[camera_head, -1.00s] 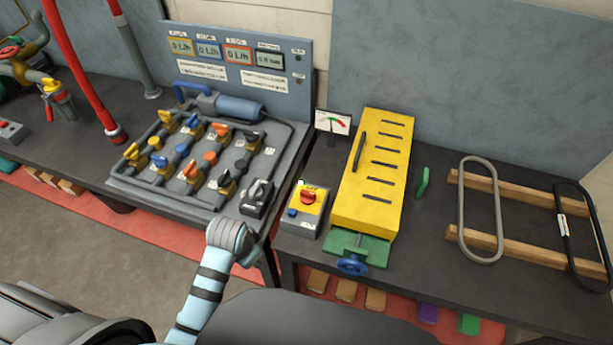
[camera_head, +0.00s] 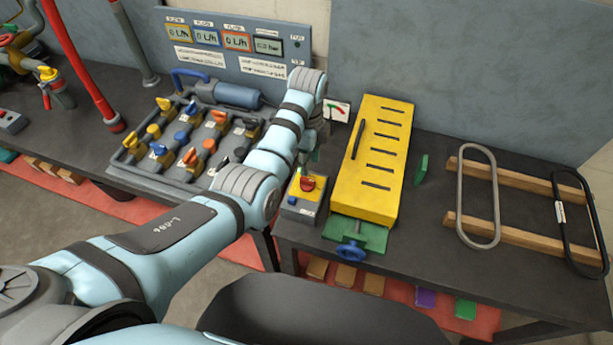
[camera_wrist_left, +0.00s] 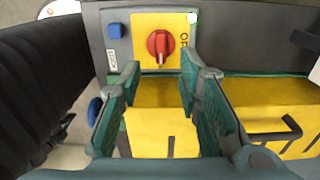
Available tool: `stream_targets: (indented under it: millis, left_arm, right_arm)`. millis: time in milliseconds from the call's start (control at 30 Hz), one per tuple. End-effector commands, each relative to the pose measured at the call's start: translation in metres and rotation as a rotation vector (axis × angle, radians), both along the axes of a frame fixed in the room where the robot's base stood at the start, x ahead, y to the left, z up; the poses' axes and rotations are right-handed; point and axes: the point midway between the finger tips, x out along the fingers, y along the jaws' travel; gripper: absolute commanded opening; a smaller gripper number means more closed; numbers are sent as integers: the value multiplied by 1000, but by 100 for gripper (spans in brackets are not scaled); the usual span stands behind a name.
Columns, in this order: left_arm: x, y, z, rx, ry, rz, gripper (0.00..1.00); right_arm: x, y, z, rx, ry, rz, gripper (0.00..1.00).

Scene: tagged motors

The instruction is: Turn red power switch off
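The red power switch (camera_head: 307,183) is a red rotary knob on a yellow plate, on a small grey box (camera_head: 292,211) at the table's front edge. In the left wrist view the red knob (camera_wrist_left: 160,45) is at top centre, with its handle upright in the picture. A blue button (camera_wrist_left: 116,30) sits left of it. My left gripper (camera_wrist_left: 158,82) is open and empty. Its two green fingers are apart, below the knob in that picture, and I see no contact. In the head view the left gripper (camera_head: 308,155) is partly hidden by my wrist, just above the box. My right gripper does not show.
A valve panel (camera_head: 170,160) lies to the left. Grey and black loops rest on wooden bars at right.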

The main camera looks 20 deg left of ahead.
Motion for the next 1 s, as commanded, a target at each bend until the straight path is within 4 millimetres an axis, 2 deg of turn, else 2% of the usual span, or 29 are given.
stream_targets:
  millis: [33,100,200,300,633,833,1000]
  left_arm:
    - [-1,0,-19,0,5,0,32]
    - [-1,0,-40,0,4,1,32]
    - [-1,0,-60,-1,1,1,32]
    - [0,0,-69,-1,0,2,32]
    - [0,0,-72,-1,-2,3,32]
    - [0,0,-72,-1,-2,3,1]
    - [0,0,-72,-1,-2,3,0]
  right_arm:
    - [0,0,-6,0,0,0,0]
    - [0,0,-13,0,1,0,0]
    - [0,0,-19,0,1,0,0]
    - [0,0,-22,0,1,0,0]
    - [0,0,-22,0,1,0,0]
    - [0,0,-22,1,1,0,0]
    - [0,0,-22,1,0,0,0]
